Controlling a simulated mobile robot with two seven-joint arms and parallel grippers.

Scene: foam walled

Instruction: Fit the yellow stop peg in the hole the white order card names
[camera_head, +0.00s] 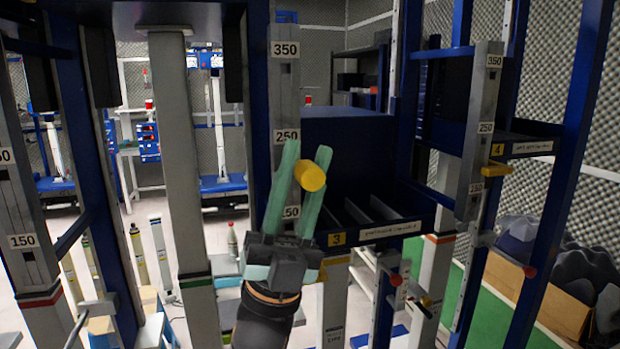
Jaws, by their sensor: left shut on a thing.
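My left gripper (307,160) is raised in front of the central post, its two green fingers shut on the yellow stop peg (311,177). The peg's round end faces me, near the fingertips. Behind it, the central post's grey strip (285,85) carries plates 350, 250 and 150; the fingers partly cover the lower plates. I cannot tell whether the peg touches the post. Small dark holes on the strip are hard to make out. No white order card can be read for certain; a white label strip (391,230) is too small to read. My right gripper is not in view.
A blue shelf with dividers and yellow tag 3 (337,239) is just right of the gripper. A right post (480,125) has similar plates and a yellow piece (496,170). A left post (27,210) shows 150.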

